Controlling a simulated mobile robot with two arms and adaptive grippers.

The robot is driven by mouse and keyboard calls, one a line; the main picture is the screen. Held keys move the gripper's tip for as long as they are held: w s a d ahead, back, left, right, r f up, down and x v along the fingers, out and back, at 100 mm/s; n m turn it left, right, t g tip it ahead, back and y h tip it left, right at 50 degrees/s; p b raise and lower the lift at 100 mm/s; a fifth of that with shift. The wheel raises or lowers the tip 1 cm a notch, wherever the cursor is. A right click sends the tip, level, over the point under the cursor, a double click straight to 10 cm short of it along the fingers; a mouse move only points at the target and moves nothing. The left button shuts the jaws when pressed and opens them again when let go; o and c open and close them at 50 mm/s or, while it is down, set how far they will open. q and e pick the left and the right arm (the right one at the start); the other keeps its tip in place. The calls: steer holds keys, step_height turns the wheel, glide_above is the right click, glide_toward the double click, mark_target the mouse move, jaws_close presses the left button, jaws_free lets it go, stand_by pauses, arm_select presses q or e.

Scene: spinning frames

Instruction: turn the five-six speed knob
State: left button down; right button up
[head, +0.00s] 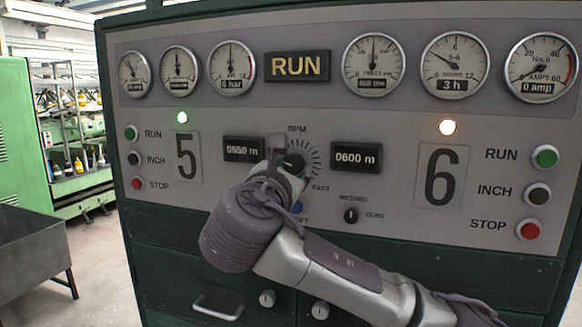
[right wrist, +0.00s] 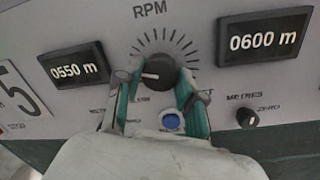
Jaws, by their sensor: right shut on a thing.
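The five-six speed knob (right wrist: 158,72) is a black round dial under the RPM label, inside a ring of tick marks. Its white pointer line points left in the right wrist view. In the head view only part of the knob (head: 294,161) shows behind my gripper. My right gripper (right wrist: 158,84) is shut on the knob, with one finger at its left and a green-edged finger at its right. It also shows in the head view (head: 287,160), at the middle of the panel. My left gripper is not in view.
Displays reading 0550 m (head: 244,149) and 0600 m (head: 357,157) flank the knob. A blue button (right wrist: 171,121) lies just below it, and a small metres zero knob (head: 351,215) below right. Run, inch and stop buttons stand at both sides. Gauges line the top.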

steer(key=o, duration=1.1)
steer(key=shift+w, duration=0.1)
steer(key=shift+v, duration=6.05)
